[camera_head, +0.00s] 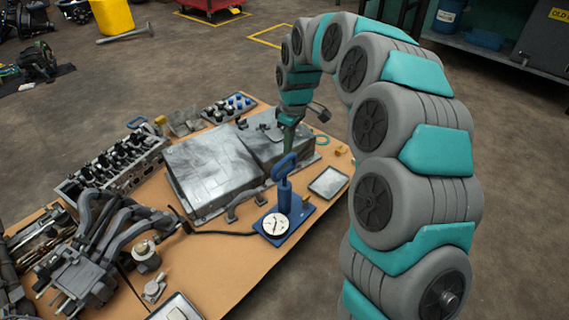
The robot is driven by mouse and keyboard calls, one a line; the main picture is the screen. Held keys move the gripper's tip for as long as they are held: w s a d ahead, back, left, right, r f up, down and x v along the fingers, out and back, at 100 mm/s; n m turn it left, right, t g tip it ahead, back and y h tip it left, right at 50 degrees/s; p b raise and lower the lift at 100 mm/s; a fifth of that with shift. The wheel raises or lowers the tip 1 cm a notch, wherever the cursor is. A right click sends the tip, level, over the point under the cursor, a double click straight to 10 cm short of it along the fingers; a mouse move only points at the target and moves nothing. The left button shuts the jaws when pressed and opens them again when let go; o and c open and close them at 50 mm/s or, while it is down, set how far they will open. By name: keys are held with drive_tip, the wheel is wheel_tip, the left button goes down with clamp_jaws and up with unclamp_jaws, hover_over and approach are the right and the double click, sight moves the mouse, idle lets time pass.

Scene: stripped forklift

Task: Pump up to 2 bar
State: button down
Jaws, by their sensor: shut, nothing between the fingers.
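A blue hand pump (285,195) stands upright on a blue base plate (300,217) near the board's right edge. Its blue loop handle (285,162) is at the top. A round white gauge (275,224) sits at the front of the base; its reading is too small to tell. A black hose (225,233) runs left from the pump toward metal parts. My gripper (285,150) hangs at the end of my arm, just above or behind the handle in the picture. It is shut and empty; I cannot tell whether it touches the handle.
A large grey metal case (212,170) lies behind the pump. A shallow metal tray (328,182) is to its right. An engine head (110,165) and a pipe manifold (95,245) fill the left. Bare brown board (225,268) lies in front.

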sight(286, 160)
drive_tip(key=shift+a+f+b, duration=0.15)
drive_tip(key=shift+f+b, duration=0.4)
drive_tip(key=shift+f, duration=1.1)
drive_tip(key=shift+f, duration=0.1)
drive_tip(key=shift+f, duration=2)
drive_tip(key=shift+r, duration=0.2)
drive_tip(key=d, duration=0.1)
drive_tip(key=s+d, duration=0.1)
drive_tip(key=shift+s+d+r, duration=0.15)
drive_tip(key=shift+d+r, duration=0.2)
drive_tip(key=shift+r, duration=0.15)
